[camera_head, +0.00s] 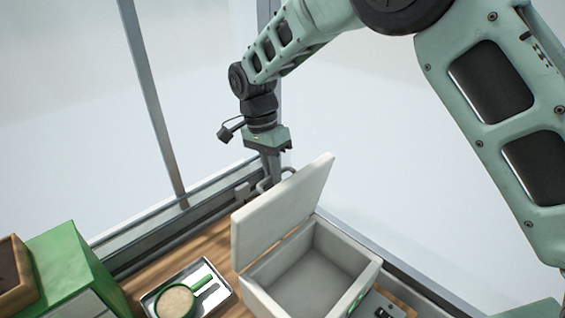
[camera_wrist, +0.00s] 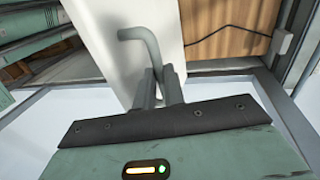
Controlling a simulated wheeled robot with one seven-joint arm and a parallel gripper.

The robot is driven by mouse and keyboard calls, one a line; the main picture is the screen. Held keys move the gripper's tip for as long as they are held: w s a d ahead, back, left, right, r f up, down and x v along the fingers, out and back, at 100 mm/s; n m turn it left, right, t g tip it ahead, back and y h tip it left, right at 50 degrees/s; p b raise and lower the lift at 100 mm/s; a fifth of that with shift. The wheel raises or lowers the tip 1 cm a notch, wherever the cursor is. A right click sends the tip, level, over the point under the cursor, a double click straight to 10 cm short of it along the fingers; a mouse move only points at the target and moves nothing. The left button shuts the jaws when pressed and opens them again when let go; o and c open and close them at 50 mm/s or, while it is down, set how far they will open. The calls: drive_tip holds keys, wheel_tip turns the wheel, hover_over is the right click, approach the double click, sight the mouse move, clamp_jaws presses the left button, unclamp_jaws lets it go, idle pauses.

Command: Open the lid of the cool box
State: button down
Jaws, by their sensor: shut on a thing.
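The cool box (camera_head: 358,262) is a white box on the wooden bench, with its inside in view and seemingly empty. Its lid (camera_head: 282,212) is raised and stands tilted up along the box's left side. My gripper (camera_head: 270,172) is at the lid's upper back edge. In the wrist view, my gripper (camera_wrist: 158,92) is shut on the grey bent handle (camera_wrist: 140,36) of the lid, and the white lid (camera_wrist: 100,28) extends beyond it. The head view shows only part of the handle, beside the fingers.
A metal tray (camera_head: 150,300) with a green-handled sieve (camera_head: 178,299) lies left of the box. A green box (camera_head: 62,262) stands at the far left. A window frame (camera_head: 150,90) rises behind the bench, close to my gripper. A dark device (camera_head: 375,304) sits at the front right.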

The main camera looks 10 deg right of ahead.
drive_tip(key=shift+w+a+f+g+h+p, duration=0.3)
drive_tip(key=shift+w+a+f+g+p, duration=0.1)
drive_tip(key=shift+w+a, duration=0.25)
drive_tip(key=shift+w+a+f+g+h+p, duration=0.3)
drive_tip(key=shift+w+a+g+p, duration=0.1)
drive_tip(key=shift+w, duration=0.3)
drive_tip(key=shift+w+a+f+g+h+p, duration=0.3)
drive_tip(key=shift+w+a+f+g, duration=0.1)
drive_tip(key=shift+w+a, duration=0.25)
drive_tip(key=shift+d, duration=0.1)
drive_tip(key=c, duration=1.5)
unclamp_jaws()
drive_tip(key=shift+w, duration=0.2)
drive_tip(key=shift+r, duration=0.15)
drive_tip(key=v, duration=0.7)
drive_tip(key=shift+r+b, duration=0.25)
drive_tip(key=shift+b, duration=0.2)
